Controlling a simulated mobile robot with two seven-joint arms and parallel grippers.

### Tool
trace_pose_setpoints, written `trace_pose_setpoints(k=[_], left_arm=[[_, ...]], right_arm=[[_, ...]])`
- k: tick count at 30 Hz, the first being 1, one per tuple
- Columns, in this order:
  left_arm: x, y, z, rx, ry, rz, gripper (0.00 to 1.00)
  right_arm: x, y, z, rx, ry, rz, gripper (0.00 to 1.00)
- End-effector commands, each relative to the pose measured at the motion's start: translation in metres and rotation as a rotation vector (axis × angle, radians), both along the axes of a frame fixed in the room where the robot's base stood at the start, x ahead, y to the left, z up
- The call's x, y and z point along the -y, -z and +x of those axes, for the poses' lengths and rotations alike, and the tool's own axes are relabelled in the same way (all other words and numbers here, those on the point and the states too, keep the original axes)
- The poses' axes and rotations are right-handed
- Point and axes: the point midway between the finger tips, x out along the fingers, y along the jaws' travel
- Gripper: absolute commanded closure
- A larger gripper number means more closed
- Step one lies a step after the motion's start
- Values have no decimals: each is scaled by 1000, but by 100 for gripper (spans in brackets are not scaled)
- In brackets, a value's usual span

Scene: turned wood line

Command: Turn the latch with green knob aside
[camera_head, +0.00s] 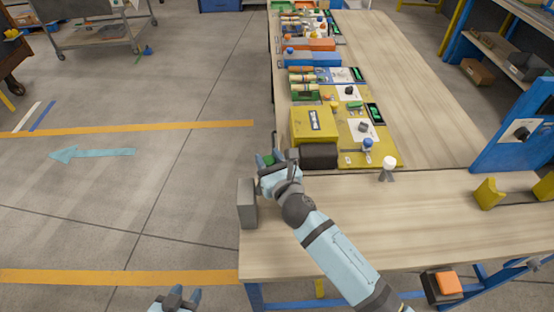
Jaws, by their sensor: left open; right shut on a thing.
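My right gripper (266,166) reaches in from the lower right to the near left corner of the yellow station. A green knob (267,160) shows between its fingers, and the gripper is shut on it. The fingers hide most of the knob and the latch under it, so I cannot tell how the latch is turned. My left gripper (181,295) is open and empty at the bottom edge, over the floor left of the table.
A grey block (247,203) stands at the table's left edge. A blue knob (368,144) and a white knob (389,162) are to the right. The near tabletop (440,225) is mostly clear.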

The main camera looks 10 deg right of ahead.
Motion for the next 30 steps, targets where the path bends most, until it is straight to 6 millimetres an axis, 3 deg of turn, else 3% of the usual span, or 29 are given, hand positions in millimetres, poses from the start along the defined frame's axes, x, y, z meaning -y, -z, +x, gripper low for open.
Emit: trace_pose_setpoints(k=[4,5,8,20,30], left_arm=[[0,1,0,-1,-1,1,57],[0,1,0,-1,-1,1,57],[-1,1,-1,-2,-1,1,57],[-1,3,-1,-2,-1,3,57],[-1,11,-1,-1,-1,2,57]], right_arm=[[1,5,-1,-7,0,-4,100],[1,5,-1,-7,0,-4,58],[1,4,-1,-5,0,-3,37],[4,2,-9,-1,0,-3,37],[27,4,-76,-4,-1,-3,37]])
